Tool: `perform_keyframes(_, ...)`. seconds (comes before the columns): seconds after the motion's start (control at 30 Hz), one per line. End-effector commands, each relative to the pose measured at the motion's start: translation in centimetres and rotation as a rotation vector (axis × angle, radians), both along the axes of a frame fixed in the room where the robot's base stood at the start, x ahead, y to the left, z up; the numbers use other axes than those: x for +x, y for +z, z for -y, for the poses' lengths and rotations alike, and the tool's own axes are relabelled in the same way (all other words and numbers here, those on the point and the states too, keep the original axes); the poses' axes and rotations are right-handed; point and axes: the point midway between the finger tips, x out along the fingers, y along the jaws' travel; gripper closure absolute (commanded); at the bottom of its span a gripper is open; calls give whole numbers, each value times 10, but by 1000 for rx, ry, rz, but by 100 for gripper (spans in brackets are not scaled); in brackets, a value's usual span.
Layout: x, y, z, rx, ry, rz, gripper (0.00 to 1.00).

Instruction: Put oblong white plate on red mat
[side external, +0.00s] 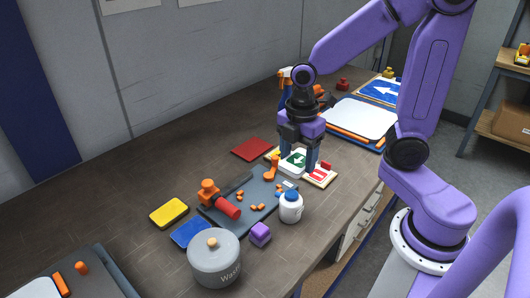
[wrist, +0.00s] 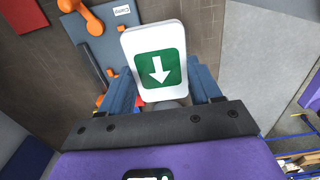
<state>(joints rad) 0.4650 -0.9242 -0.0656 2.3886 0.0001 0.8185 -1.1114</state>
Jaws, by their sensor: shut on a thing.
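The oblong white plate (side external: 291,168) has a green square with a white arrow. It also shows large in the wrist view (wrist: 153,60). My gripper (side external: 299,160) points down with its blue fingers on either side of the plate, shut on it; the gripper also shows in the wrist view (wrist: 162,88). Whether the plate clears what is under it cannot be told. The red mat (side external: 251,149) lies flat and bare on the table, left of and behind my gripper in the side view. Its corner shows at the wrist view's upper left (wrist: 22,14).
A grey-blue board (side external: 238,213) with orange pieces and a red-ended tool lies in front. An orange piece (side external: 272,168) stands between gripper and board. A red sign (side external: 319,175) lies right of the gripper. A white bottle (side external: 290,209) and grey pot (side external: 214,262) stand nearer.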

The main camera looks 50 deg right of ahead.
Motion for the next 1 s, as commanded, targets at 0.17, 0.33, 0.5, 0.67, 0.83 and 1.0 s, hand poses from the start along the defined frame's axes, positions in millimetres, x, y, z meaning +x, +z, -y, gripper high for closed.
perform_keyframes(0.17,56,0,28,-1,-11,-2,67)
perform_keyframes(0.33,98,-3,63,0,-8,-2,67)
perform_keyframes(0.5,120,-7,89,0,-4,-1,67)
perform_keyframes(0.67,132,-10,100,0,-1,0,67)
perform_keyframes(0.83,154,-20,104,0,0,-2,67)
perform_keyframes(1.0,184,-34,107,0,0,-1,67)
